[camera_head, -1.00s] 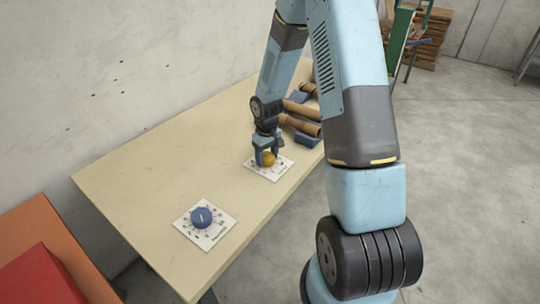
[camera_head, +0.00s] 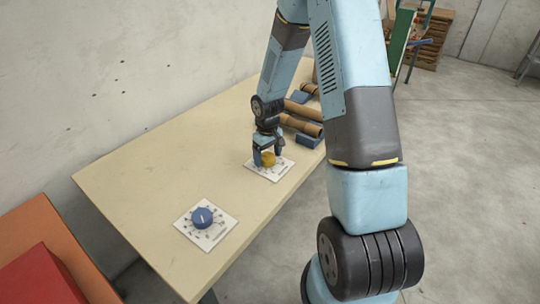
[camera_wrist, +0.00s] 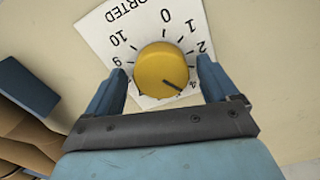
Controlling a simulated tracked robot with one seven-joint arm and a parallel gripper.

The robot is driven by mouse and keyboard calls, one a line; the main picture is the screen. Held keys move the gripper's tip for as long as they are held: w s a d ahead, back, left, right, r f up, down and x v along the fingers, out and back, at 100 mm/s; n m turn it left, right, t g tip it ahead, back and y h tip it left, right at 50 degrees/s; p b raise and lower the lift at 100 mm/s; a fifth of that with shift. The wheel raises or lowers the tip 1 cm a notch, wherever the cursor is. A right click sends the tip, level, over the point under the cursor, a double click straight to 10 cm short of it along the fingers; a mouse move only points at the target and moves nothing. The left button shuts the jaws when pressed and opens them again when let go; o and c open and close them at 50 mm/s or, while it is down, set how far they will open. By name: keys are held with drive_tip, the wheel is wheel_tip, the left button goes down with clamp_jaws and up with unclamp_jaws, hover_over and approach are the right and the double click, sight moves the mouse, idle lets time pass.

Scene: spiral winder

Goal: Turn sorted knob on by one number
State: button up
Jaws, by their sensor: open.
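The yellow knob (camera_wrist: 162,70) sits on a white dial card (camera_wrist: 97,32) whose printed word shows as "ORTED" in the wrist view. Its dark pointer mark aims to the lower right, near the 4. Some numbers are hidden behind my fingers. My gripper (camera_wrist: 160,82) is open, with one blue finger on each side of the knob and visible gaps between. In the head view, my gripper (camera_head: 268,156) points down over the yellow knob (camera_head: 267,159) and partly hides it. Its card (camera_head: 262,175) lies flat on the table.
A blue knob (camera_head: 202,217) on a second card (camera_head: 212,240) is nearer the front left of the table (camera_head: 150,180). Brown rolls (camera_head: 303,125) and blue blocks (camera_head: 309,141) lie behind my gripper. A red box (camera_head: 40,275) stands at lower left.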

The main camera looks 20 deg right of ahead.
wheel_tip(320, 180, up, 13)
drive_tip(key=shift+r, duration=0.2)
idle(0.3)
drive_tip(key=shift+r, duration=0.1)
wheel_tip(320, 180, up, 9)
drive_tip(key=t, duration=0.1)
hover_over(268, 156)
drive_tip(key=s, duration=0.5)
drive_tip(key=s+r+m+t, duration=0.3)
drive_tip(key=s+r, duration=1)
drive_tip(key=s, duration=0.1)
drive_tip(key=s+d+r+m+t, duration=0.1)
drive_tip(key=s+r, duration=0.1)
drive_tip(key=s, duration=0.7)
drive_tip(key=shift+r+t, duration=0.25)
drive_tip(key=shift+t, duration=0.05)
drive_tip(key=shift+s, duration=0.1)
